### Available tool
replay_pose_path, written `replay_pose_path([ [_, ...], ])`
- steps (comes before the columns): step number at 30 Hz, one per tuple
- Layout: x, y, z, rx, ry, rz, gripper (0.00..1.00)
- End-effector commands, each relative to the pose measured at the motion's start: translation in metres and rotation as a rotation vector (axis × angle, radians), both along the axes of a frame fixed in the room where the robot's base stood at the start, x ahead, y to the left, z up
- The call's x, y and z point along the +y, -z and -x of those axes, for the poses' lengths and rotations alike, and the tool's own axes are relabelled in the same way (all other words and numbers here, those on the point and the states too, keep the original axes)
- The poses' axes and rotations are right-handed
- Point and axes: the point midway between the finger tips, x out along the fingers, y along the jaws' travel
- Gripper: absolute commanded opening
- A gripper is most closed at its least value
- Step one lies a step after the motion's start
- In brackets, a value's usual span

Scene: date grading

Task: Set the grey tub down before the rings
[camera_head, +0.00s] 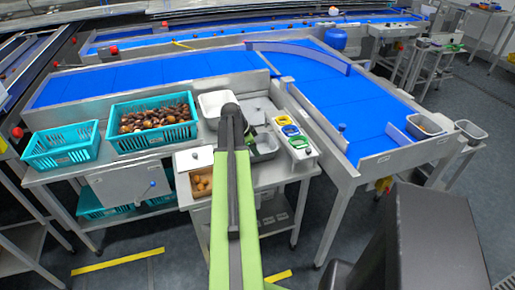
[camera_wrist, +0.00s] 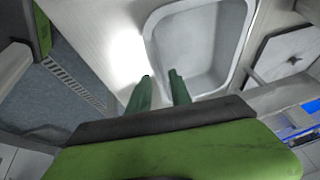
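The grey tub (camera_head: 266,148) stands on the bench, partly hidden by my arm in the head view. The wrist view shows an empty, pale tub (camera_wrist: 208,45) with rounded corners, which appears to be the same one. My gripper (camera_wrist: 159,76) is over its near wall. Its two green fingers are apart, one on the outer side of the rim and one on the inner side. I see no clear contact. The fingertips are hidden in the head view. The rings, yellow, blue and green (camera_head: 290,131), sit on a white holder to the right of the tub.
A white tub (camera_head: 217,103) stands behind and left. A teal crate of dates (camera_head: 112,130) and an emptier teal crate (camera_head: 48,150) are farther left. A box with brown items (camera_head: 183,180) is at the bench front. A blue conveyor (camera_head: 340,105) runs behind and right.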

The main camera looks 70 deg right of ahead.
Motion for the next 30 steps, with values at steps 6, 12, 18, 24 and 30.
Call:
replay_pose_path([
  [6, 0.018, -0.056, -0.011, 0.0, -0.001, 0.0, 0.25],
  [12, 0.023, -0.065, -0.015, 0.0, 0.0, 0.0, 0.25],
  [18, 0.023, -0.062, -0.015, 0.0, 0.001, -0.001, 0.25],
  [24, 0.057, -0.06, -0.064, 0.015, -0.162, -0.044, 0.25],
  [30, 0.217, -0.051, -0.213, 0.096, -0.827, -0.198, 0.25],
])
